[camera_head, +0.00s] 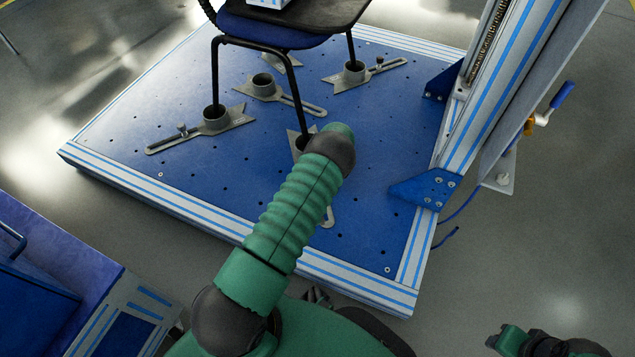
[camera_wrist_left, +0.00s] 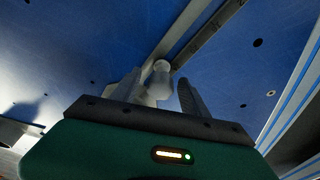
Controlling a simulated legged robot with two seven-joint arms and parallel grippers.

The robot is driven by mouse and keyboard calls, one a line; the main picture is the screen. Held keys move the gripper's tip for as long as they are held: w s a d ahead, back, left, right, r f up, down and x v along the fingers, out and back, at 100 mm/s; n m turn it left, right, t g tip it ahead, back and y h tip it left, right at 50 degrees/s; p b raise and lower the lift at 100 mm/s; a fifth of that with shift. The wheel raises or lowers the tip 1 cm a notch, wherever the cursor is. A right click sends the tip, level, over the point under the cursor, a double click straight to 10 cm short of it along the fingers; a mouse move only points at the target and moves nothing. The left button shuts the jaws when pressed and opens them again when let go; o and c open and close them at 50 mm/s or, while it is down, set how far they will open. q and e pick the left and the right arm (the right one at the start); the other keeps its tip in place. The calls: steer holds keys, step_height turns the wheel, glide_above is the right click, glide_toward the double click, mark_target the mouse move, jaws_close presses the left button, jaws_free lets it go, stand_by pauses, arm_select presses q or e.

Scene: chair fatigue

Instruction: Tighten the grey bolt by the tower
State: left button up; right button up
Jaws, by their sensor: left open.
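The grey bolt (camera_wrist_left: 161,72) shows in the left wrist view with a rounded, light grey head, at a slotted grey clamp bar (camera_wrist_left: 190,38). My left gripper (camera_wrist_left: 158,80) is open, with one finger on each side of the bolt in the picture. I cannot tell whether either finger touches it. In the head view my green left arm hides this gripper and the bolt. The rounded end of the clamp bar (camera_head: 328,217) shows beside the arm. The tower (camera_head: 520,85) rises at the right edge of the blue platform. Part of my right arm shows at the bottom right; its fingers are not clear.
A chair (camera_head: 270,35) stands on the blue platform (camera_head: 350,235), its legs in grey clamps. Other bolts show at the left clamp (camera_head: 183,130) and the back clamp (camera_head: 380,62). A blue bracket (camera_head: 425,188) sits at the tower's foot. A blue cabinet (camera_head: 50,270) is at lower left.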

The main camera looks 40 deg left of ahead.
arm_select(q)
steer(key=shift+f+n+b, duration=0.15)
steer(key=shift+n+b, duration=0.15)
steer(key=shift+b, duration=0.1)
steer(key=shift+f+n+g+b, duration=0.1)
steer(key=shift+n+g+b, duration=0.2)
steer(key=shift+n+b, duration=0.55)
steer(key=shift+n, duration=0.45)
steer(key=shift+r+n+b, duration=0.25)
steer(key=shift+n+b, duration=0.15)
jaws_close()
